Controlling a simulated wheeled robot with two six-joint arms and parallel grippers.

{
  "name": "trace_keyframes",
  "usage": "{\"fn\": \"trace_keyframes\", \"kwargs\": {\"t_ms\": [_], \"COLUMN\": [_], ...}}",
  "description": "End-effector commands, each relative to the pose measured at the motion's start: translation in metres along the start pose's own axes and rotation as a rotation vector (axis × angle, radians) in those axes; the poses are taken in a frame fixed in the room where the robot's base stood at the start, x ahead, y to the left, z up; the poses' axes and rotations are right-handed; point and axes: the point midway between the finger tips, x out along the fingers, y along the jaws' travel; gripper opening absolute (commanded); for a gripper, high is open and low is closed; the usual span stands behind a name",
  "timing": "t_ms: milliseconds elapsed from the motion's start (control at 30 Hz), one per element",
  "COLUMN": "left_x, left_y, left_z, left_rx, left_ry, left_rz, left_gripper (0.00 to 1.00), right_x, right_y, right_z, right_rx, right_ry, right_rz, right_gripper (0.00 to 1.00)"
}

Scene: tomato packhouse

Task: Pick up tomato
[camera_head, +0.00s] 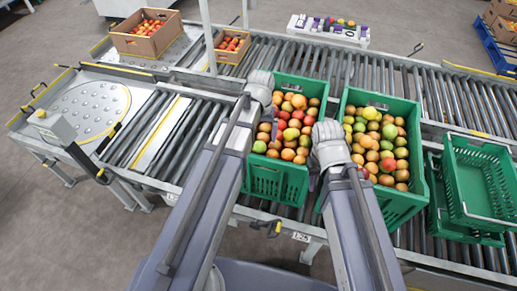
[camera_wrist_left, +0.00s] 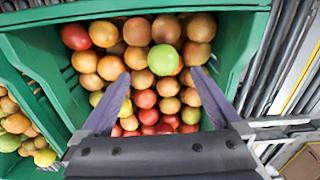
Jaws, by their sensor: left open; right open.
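A left green crate (camera_head: 277,180) and a right green crate (camera_head: 402,204) hold many red, orange and green tomatoes. A light green tomato (camera_wrist_left: 163,59) lies just beyond the gap between the fingertips, with red ones between the fingers. My right gripper (camera_head: 330,138) is over the left part of the right crate; its fingertips are unclear.
The crates stand on a roller conveyor (camera_head: 160,130). Empty green crates (camera_head: 482,180) are at the right. Cardboard boxes of tomatoes (camera_head: 147,45) stand at the back left. A second crate of tomatoes (camera_wrist_left: 22,95) is close by at the left in the wrist view.

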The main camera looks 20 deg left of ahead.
Motion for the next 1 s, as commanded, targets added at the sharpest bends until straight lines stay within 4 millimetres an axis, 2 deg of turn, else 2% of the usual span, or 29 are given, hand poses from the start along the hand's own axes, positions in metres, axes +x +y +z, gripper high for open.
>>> {"fn": "trace_keyframes", "kwargs": {"t_ms": [33,67,367,733,1000], "left_x": [0.010,0.011,0.017,0.060,0.062], "left_y": [0.000,0.000,-0.001,-0.005,-0.006], "left_z": [0.000,0.000,0.001,0.003,0.003], "left_rx": [0.000,0.000,0.000,0.001,0.001], "left_ry": [0.000,0.000,0.000,0.000,0.000], "left_rz": [0.000,0.000,0.000,0.000,0.000], "left_gripper": [0.98,0.98,0.98,0.98,0.98], "right_x": [0.010,0.011,0.017,0.060,0.062], "right_y": [-0.001,-0.001,-0.002,-0.006,-0.006], "right_z": [-0.001,-0.001,-0.001,-0.004,-0.004], "right_rx": [0.000,0.000,0.000,-0.001,-0.001], "right_ry": [0.000,0.000,0.000,0.000,0.000], "right_rz": [0.000,0.000,0.000,0.000,0.000], "right_gripper": [0.42,0.42,0.42,0.42,0.42]}}
